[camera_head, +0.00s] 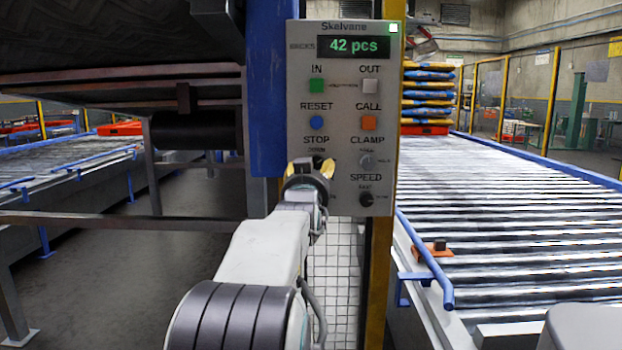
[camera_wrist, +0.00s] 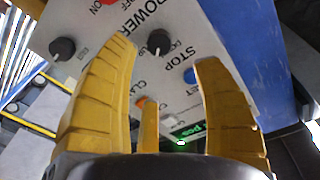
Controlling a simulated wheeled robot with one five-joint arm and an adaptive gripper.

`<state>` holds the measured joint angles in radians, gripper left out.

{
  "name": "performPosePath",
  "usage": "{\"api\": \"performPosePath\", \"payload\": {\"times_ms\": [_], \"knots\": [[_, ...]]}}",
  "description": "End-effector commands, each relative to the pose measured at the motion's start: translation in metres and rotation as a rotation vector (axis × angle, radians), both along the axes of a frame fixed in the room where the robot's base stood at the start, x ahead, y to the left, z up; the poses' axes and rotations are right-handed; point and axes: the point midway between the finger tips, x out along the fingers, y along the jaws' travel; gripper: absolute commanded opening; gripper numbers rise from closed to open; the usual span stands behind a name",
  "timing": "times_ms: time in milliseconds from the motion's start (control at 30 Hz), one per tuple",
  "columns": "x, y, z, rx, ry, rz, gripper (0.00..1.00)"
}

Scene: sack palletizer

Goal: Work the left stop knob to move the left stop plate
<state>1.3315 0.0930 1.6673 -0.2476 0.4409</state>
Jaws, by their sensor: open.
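The control panel (camera_head: 345,100) reads "Skelvane" and "42 pcs". Its STOP label sits above my gripper (camera_head: 311,168), which hides the stop knob in the head view. In the wrist view the black stop knob (camera_wrist: 158,42) shows beside the STOP lettering, with small UP and DOWN marks. My gripper (camera_wrist: 165,75) has its yellow fingers spread apart, with nothing between them. The knob appears beyond the fingertips, between them in the picture; I cannot tell whether they touch it. I cannot identify the left stop plate in either view.
A blue post (camera_head: 267,90) stands left of the panel. Roller conveyors (camera_head: 500,210) run on both sides. Stacked sacks (camera_head: 428,95) stand behind on the right.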

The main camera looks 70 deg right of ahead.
Motion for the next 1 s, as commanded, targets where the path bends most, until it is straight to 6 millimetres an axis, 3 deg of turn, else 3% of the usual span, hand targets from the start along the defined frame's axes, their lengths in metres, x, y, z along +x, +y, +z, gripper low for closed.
{"api": "performPosePath", "payload": {"times_ms": [233,700,867,1000], "knots": [[-0.003,0.013,-0.001,0.0,0.0,0.0,0.61],[-0.002,0.015,0.001,0.0,0.0,0.003,0.61],[0.016,0.015,0.009,0.012,0.003,0.034,0.61],[0.045,0.008,0.002,0.061,0.018,0.08,0.61]]}}
